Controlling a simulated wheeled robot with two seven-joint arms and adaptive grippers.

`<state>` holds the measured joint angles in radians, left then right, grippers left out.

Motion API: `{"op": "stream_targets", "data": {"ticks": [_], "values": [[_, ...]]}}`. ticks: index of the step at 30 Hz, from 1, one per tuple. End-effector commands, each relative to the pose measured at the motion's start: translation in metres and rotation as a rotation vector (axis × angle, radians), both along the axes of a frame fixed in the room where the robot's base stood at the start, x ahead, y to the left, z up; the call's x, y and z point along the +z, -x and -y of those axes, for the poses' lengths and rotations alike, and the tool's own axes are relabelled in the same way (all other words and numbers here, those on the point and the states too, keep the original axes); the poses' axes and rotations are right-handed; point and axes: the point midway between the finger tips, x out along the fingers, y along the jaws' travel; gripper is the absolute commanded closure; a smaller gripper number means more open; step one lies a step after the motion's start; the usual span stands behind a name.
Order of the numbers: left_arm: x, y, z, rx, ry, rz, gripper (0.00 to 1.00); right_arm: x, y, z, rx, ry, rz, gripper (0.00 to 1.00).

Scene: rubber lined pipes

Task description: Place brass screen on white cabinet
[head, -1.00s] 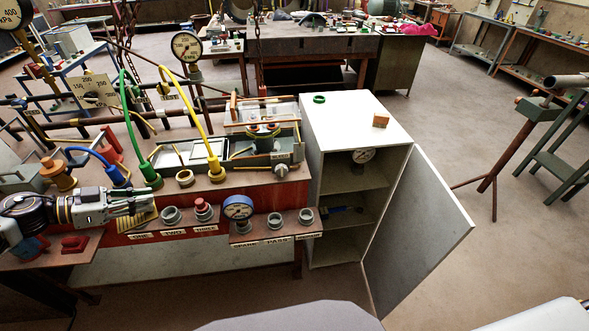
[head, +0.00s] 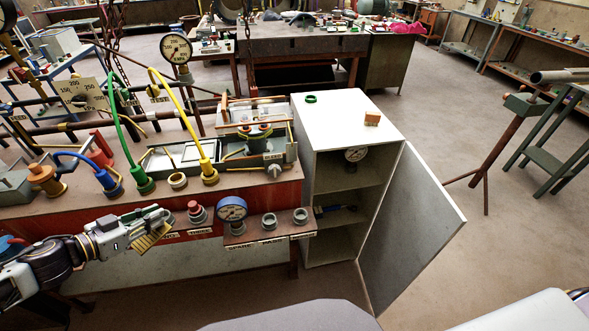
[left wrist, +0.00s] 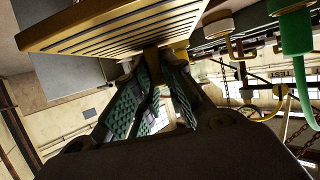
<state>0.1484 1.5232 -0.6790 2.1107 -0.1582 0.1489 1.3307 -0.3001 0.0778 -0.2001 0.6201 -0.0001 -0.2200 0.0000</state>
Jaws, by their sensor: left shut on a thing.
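The brass screen (head: 150,238), a slotted yellow plate, is held by my left gripper (head: 162,218) in front of the red bench. In the left wrist view the screen (left wrist: 125,32) fills the top, its slots facing me, and the green-padded fingers (left wrist: 160,75) are shut on its edge. The white cabinet (head: 338,118) stands to the right of the bench, apart from the gripper, with its door (head: 412,225) swung open. My right gripper does not show.
A green ring (head: 311,99) and an orange-brown block (head: 372,118) sit on the cabinet top; the rest of it is bare. A gauge (head: 355,154) is on a shelf inside.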

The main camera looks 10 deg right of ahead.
Motion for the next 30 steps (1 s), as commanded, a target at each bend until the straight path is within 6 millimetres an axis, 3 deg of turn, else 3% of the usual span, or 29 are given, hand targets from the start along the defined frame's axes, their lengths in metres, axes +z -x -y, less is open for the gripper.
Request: {"op": "stream_targets", "data": {"ticks": [30], "values": [[-0.026,0.006,0.016,0.193,0.005,-0.002,1.00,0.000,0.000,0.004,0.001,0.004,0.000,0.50]]}}
